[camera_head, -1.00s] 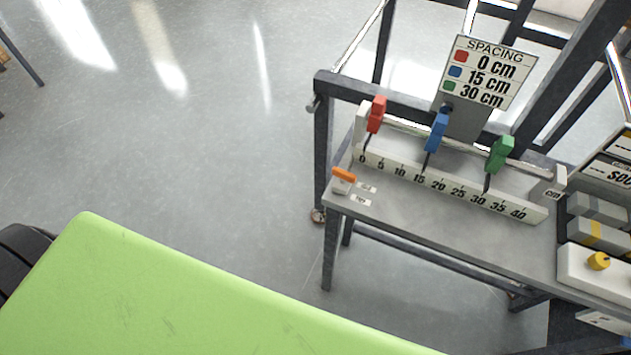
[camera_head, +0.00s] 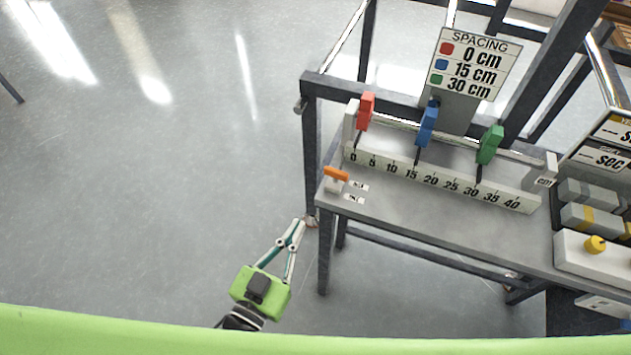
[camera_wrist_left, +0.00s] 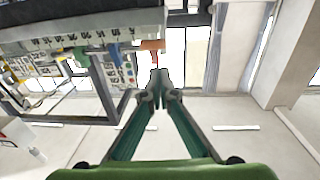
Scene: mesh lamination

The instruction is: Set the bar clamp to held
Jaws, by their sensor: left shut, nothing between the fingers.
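A small white clamp block with an orange lever (camera_head: 336,174) sits at the left front corner of the grey table, beside two small labels too small to read. I take it for the bar clamp. Its orange lever (camera_wrist_left: 152,45) also shows in the left wrist view, just beyond the fingertips. My left gripper (camera_head: 298,222) is shut and empty, below and left of that corner, over the floor in the picture. In the left wrist view its fingertips (camera_wrist_left: 159,76) meet, apart from the lever. My right gripper is out of view.
Behind the lever, a numbered ruler (camera_head: 440,181) runs along the table with red (camera_head: 366,111), blue (camera_head: 427,126) and green (camera_head: 490,144) markers on a rail. A spacing sign (camera_head: 468,64) stands behind. A white box with a yellow knob (camera_head: 595,244) is at right.

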